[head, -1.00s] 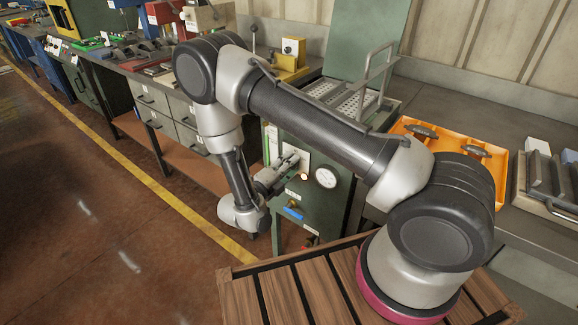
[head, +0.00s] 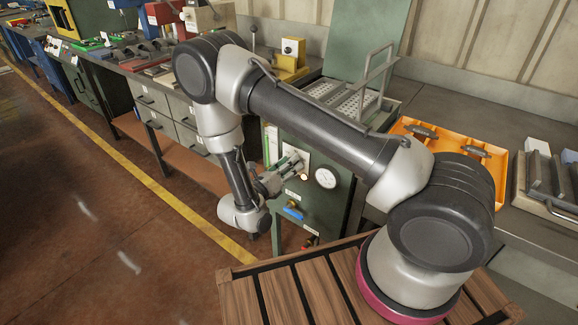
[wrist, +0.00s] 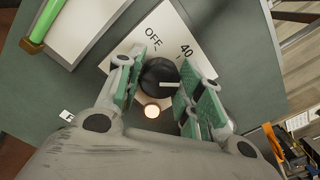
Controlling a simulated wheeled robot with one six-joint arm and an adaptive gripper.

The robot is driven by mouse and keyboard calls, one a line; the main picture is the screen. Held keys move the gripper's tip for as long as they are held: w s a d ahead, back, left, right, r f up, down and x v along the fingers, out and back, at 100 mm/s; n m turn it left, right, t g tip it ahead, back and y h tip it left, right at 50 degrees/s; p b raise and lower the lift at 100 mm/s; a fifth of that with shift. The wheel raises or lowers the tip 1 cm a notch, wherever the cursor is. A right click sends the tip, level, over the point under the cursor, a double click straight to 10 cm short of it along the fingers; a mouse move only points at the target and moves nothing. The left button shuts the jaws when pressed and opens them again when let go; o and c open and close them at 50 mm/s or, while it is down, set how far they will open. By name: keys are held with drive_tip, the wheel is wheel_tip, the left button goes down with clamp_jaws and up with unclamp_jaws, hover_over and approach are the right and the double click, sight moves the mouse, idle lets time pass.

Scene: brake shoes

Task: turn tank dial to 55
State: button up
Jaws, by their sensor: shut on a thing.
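The tank dial (wrist: 157,74) is a round black knob with a white pointer line, on a white plate (wrist: 172,30) on the tank's green front. The marks OFF and 40 show on the plate. The pointer aims to the right in the wrist view, clockwise past 40. Any marks farther round are hidden behind the right finger. My gripper (wrist: 160,80) is shut on the dial, with a green-padded finger on each side. In the head view my gripper (head: 288,165) reaches the plate on the tank front (head: 325,212) and hides the dial.
A lit round lamp (wrist: 152,111) sits just below the dial. A white pressure gauge (head: 326,178) is right of the plate, and a blue-handled valve (head: 293,213) is lower down. An orange tray (head: 455,150) lies on the bench at right.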

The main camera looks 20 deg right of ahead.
drive_tip(key=shift+m, duration=2)
drive_tip(key=shift+c, duration=0.2)
drive_tip(key=o, duration=1)
drive_tip(key=shift+o, duration=0.2)
drive_tip(key=v, duration=1.2)
